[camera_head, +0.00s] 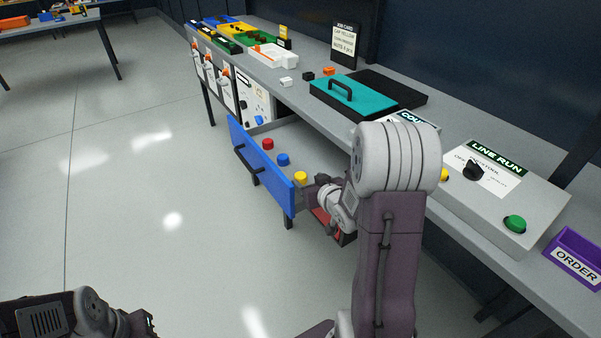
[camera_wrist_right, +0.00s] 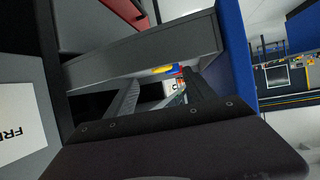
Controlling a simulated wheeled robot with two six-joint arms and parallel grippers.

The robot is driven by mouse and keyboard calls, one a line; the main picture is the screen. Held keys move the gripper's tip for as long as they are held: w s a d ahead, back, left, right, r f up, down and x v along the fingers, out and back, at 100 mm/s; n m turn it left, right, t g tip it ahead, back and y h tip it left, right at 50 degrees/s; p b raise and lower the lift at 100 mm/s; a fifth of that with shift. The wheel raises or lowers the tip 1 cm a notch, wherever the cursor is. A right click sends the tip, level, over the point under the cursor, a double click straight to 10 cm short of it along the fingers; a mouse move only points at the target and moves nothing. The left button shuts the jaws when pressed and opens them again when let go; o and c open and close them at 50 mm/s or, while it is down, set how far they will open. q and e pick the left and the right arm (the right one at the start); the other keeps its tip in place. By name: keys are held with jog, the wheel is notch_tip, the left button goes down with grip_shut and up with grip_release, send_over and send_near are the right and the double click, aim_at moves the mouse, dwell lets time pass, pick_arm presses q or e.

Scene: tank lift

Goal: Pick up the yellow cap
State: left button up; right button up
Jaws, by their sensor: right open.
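The yellow cap (camera_head: 300,178) sits in the open drawer (camera_head: 240,137) with the blue front, at the end nearest my right arm. It also shows small in the right wrist view (camera_wrist_right: 162,69), partly hidden by the grey drawer wall (camera_wrist_right: 150,50). My right gripper (camera_head: 317,186) is just beside the cap, at the drawer's near side. In the wrist view its two fingers (camera_wrist_right: 162,92) are apart, with nothing held between them. My left gripper (camera_head: 148,322) is at the lower left, far from the drawer; its jaws are not clear.
A blue cap (camera_head: 283,160) and a red cap (camera_head: 268,143) lie farther along the drawer. The bench above carries a teal lid with a handle (camera_head: 350,95), a job card (camera_head: 345,45) and a LINE RUN control box (camera_head: 495,205). The floor at left is clear.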

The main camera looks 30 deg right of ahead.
aim_at(302, 178)
jog(key=x, duration=0.3)
jog(key=b+x, duration=0.1)
jog(key=x, duration=0.2)
jog(key=shift+s+a+f, duration=0.1)
jog(key=shift+a+f, duration=0.05)
jog(key=shift+a, duration=0.1)
jog(key=shift+s, duration=0.1)
grip_shut()
